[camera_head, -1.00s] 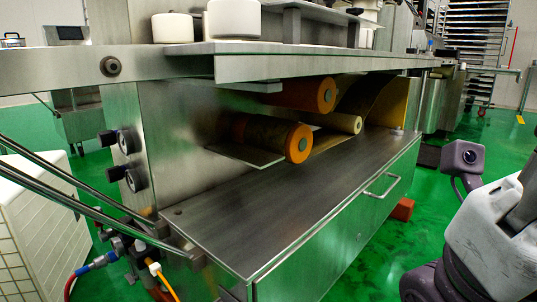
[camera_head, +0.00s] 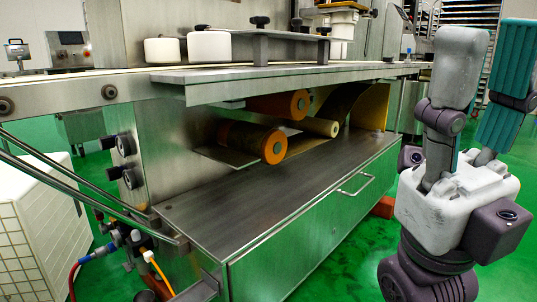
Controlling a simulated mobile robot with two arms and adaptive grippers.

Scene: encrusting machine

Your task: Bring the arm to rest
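My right gripper (camera_head: 483,50) stands at the right of the head view with its fingers pointing up. Its pale body and dark wrist are below them. One finger shows its grey back and the other its teal inner pad, with a gap between them. The gripper is open, and I see nothing held in it. It is in front of the right end of the steel encrusting machine (camera_head: 300,205) in the picture; I see no contact. My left gripper is not in view.
The machine has orange-ended rollers (camera_head: 273,147) under a long steel shelf (camera_head: 270,80) and a cabinet with a handle (camera_head: 356,184). A white crate (camera_head: 35,225) is at left. Green floor (camera_head: 340,270) shows between the cabinet and my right arm.

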